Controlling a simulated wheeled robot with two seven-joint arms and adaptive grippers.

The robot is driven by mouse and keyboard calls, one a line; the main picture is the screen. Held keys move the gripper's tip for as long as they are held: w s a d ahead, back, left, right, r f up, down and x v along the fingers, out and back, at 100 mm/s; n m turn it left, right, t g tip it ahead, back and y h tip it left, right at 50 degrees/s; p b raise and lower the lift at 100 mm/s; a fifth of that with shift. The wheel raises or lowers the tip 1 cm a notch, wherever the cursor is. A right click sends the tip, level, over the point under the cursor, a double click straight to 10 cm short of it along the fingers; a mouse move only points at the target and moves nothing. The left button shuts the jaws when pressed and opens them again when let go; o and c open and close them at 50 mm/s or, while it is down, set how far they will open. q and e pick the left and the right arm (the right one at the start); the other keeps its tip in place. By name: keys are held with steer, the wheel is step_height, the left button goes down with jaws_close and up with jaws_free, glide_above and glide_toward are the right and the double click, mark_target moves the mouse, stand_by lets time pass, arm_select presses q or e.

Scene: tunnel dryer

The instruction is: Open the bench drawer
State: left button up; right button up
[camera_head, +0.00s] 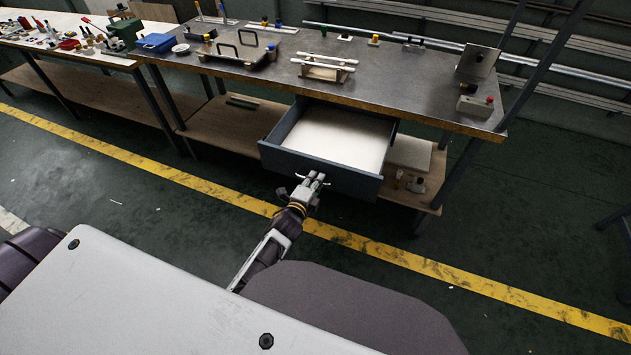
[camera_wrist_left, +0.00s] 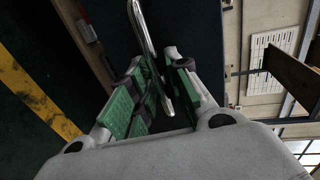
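The bench drawer (camera_head: 348,181) is blue-grey with a pale, empty-looking inside. It stands pulled well out from under the bench top (camera_head: 400,87). My left gripper (camera_head: 314,177) is at the middle of the drawer's front. In the left wrist view, the shiny bar handle (camera_wrist_left: 147,32) runs between the green-padded fingers of my left gripper (camera_wrist_left: 168,75). The fingers look closed around the bar, which hides part of the contact. The dark drawer front (camera_wrist_left: 112,28) lies behind them. My right gripper is not in view.
The bench top carries fixtures with black handles (camera_head: 238,45), a rail fixture (camera_head: 325,68) and a control box (camera_head: 475,106). A lower shelf (camera_head: 215,131) lies under it. Another bench with tools stands at left. The floor by the yellow line (camera_head: 420,263) is clear.

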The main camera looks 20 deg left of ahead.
arm_select(q)
steer(key=v, duration=1.1)
steer(key=shift+s, duration=0.3)
stand_by(0.3)
stand_by(0.5)
